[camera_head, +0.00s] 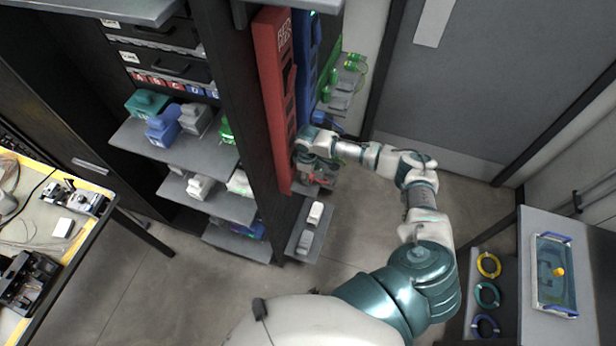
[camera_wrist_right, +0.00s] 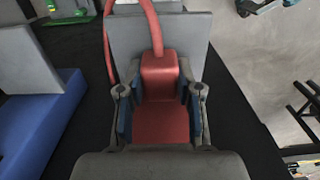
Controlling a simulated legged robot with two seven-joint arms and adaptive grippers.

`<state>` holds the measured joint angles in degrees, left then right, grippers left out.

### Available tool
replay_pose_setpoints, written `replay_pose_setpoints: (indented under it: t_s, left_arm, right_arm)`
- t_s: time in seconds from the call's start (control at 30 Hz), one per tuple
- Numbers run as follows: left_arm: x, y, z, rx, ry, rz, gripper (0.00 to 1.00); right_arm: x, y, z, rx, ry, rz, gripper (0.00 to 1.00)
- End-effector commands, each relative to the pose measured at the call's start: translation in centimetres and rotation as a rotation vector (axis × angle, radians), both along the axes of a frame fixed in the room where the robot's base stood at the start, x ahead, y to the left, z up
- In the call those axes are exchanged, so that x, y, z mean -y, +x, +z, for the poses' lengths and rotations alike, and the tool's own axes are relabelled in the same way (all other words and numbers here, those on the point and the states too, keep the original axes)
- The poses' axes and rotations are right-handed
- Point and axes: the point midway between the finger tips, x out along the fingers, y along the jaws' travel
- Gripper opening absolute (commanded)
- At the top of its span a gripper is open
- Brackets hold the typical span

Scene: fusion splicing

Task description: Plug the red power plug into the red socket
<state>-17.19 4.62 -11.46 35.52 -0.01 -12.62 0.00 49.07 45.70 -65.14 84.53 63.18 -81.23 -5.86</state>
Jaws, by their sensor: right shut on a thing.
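The red power plug (camera_wrist_right: 163,98) sits between the two fingers of my right gripper (camera_wrist_right: 160,108) in the right wrist view, and the gripper is shut on it. A red cable (camera_wrist_right: 152,25) runs up from the plug. In the head view my right gripper (camera_head: 318,178) is just right of the lower part of a tall red panel (camera_head: 268,60), which has a white label at its top and dark openings down its face. The plug is small and mostly hidden there. I cannot tell which opening is the red socket, or whether plug and panel touch. My left gripper is not in view.
A blue panel (camera_head: 304,70) stands beside the red one, with green plugs on a shelf farther right. Grey shelves (camera_head: 180,150) with coloured plugs lie to the left. A cart with a tray (camera_head: 541,290) stands at lower right. The floor between is clear.

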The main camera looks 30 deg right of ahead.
Motion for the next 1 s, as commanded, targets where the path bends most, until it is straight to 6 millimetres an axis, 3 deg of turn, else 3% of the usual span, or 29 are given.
replay_pose_setpoints:
  t_s: [0.13, 0.7, 1.0]
  left_arm:
    - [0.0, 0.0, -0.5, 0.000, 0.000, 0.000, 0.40]
    - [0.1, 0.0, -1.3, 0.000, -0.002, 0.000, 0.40]
    - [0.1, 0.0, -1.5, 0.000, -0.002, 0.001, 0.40]
  right_arm:
    - [0.1, 0.1, 2.1, 0.004, 0.002, -0.002, 0.04]
    - [-8.0, -10.5, 3.4, -0.001, 0.001, 0.003, 0.04]
    - [-9.6, -12.6, 3.7, 0.000, 0.000, -0.002, 0.04]
